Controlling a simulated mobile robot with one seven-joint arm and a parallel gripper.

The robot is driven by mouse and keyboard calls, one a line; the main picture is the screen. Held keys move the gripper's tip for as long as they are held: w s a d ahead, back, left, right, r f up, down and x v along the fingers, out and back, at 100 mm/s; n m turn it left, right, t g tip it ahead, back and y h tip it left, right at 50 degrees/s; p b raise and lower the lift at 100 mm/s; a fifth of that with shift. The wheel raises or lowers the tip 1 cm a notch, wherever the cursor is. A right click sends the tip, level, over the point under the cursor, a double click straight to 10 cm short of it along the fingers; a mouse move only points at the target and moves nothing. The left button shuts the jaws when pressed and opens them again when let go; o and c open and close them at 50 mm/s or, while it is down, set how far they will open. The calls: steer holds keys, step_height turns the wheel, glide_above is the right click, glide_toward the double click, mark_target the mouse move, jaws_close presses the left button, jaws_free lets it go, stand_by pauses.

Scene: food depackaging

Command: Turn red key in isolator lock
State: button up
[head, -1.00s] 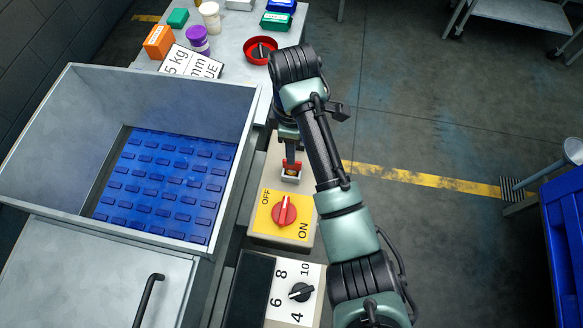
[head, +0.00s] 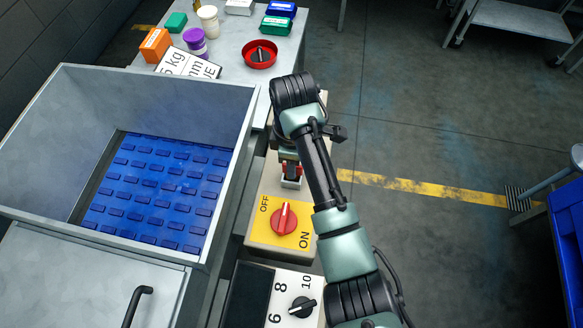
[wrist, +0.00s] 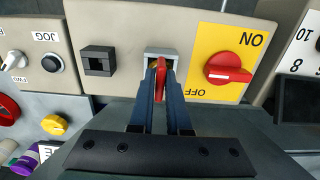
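The red key (wrist: 160,78) is at the grey isolator lock (wrist: 162,53) on the beige panel, with its flat handle upright in the wrist view. My gripper (wrist: 161,88) has its two dark blue fingers on either side of the key, close against it. In the head view the lock (head: 291,182) shows just below the gripper (head: 289,166), and my arm and fingers partly hide the key. How deep the key sits in the lock cannot be told.
Beside the lock is a red rotary switch (head: 284,218) on a yellow OFF/ON plate (head: 263,233). A black square socket (wrist: 97,61) and a JOG button (wrist: 52,63) lie on the other side. A numbered dial (head: 302,307) and a metal-walled conveyor bin (head: 235,110) are near.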

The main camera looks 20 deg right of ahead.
jaws_close()
steer(key=shift+n+p, duration=0.45)
steer(key=shift+n, duration=1.35)
steer(key=shift+n, duration=0.5)
steer(key=shift+n+p, duration=0.45)
steer(key=shift+n, duration=0.85)
steer(key=n, duration=0.3)
steer(key=shift+p, duration=0.35)
steer(key=shift+n, duration=0.3)
